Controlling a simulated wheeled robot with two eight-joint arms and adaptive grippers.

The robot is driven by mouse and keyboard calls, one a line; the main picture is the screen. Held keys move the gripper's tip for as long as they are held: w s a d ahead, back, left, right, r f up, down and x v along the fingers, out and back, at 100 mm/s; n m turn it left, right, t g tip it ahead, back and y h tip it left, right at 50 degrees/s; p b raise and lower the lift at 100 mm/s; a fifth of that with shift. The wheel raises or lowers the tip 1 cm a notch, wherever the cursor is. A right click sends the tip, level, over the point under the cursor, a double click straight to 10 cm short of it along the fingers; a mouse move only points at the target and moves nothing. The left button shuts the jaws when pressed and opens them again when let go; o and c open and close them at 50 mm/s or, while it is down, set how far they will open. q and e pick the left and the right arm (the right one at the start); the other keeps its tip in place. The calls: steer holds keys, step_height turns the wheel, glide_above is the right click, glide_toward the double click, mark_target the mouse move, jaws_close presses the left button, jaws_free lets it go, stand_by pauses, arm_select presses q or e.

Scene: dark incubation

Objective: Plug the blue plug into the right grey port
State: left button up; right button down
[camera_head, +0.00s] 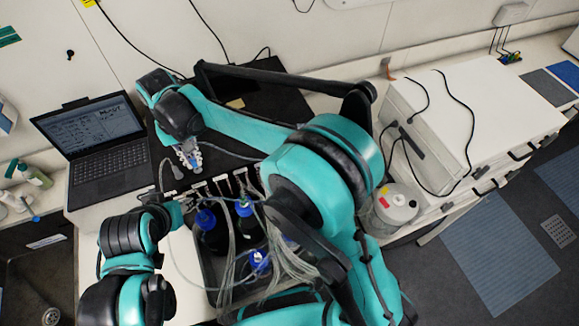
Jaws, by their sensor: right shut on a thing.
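My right gripper (188,160) is over the dark work surface, to the right of the laptop, and points down. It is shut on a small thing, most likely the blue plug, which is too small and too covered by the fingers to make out. My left gripper (187,203) is lower in the view, beside the left edge of the bottle tray; its fingers are too small to read. A row of small light fittings (222,184) lies along the tray's far edge. I cannot tell which of them, if any, is the right grey port.
The dark tray (214,284) holds several blue-capped bottles (207,218) and many loose clear tubes (232,250). An open laptop (104,150) stands at left. A white box (440,110) with black cables and a clear container (396,204) are at right. My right arm hides much of the middle.

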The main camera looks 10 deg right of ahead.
steer(key=shift+f+b, duration=0.55)
steer(key=shift+f, duration=0.15)
stand_by(0.9)
steer(key=c, duration=1.5)
jaws_free()
steer(key=shift+r, duration=0.15)
step_height(320, 180, up, 12)
steer(key=shift+f, duration=0.15)
